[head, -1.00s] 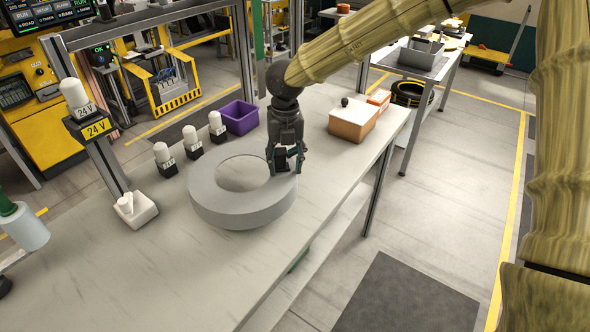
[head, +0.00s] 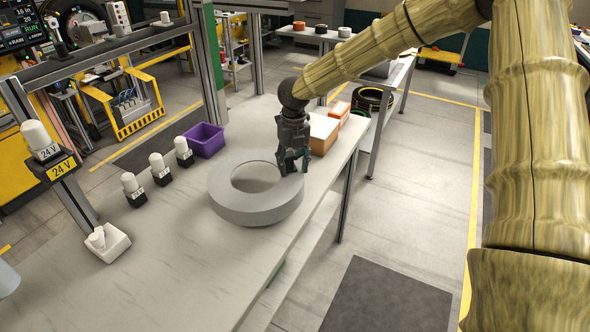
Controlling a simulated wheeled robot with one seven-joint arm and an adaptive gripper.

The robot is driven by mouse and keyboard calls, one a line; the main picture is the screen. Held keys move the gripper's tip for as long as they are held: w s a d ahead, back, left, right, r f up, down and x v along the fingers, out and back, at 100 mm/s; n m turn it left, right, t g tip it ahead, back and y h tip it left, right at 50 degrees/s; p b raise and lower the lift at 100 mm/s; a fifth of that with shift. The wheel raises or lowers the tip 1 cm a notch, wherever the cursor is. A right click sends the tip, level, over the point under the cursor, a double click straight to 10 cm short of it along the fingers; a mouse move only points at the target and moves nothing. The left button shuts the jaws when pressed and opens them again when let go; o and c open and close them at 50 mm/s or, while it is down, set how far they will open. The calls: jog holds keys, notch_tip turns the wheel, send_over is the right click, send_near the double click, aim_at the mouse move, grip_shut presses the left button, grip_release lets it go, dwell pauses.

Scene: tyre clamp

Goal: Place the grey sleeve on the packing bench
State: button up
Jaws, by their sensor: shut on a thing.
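The grey sleeve (head: 240,212), a thick flat ring with a wide round hole, lies level at the packing bench (head: 180,245), over its middle. Whether its underside touches the top or hovers slightly above it, I cannot tell. My gripper (head: 292,169) points down at the ring's right rim and is shut on it. The fingertips are partly hidden at the rim.
Several white-capped bottles (head: 160,168) and a purple bin (head: 204,140) stand left of and behind the sleeve. An orange-sided box (head: 321,134) stands close behind my gripper. A post with a "24 V" label (head: 61,168) rises at the left. The front bench top is clear.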

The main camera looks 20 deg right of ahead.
aim_at(295, 169)
jog(key=shift+w+d, duration=0.15)
jog(key=shift+d, duration=0.3)
jog(key=shift+f+p, duration=0.8)
jog(key=shift+f, duration=1)
jog(key=shift+f, duration=0.15)
jog(key=o, duration=1.4)
jog(key=shift+c, duration=0.2)
notch_tip(295, 169, up, 12)
jog(key=b, duration=0.2)
jog(key=shift+d, duration=0.15)
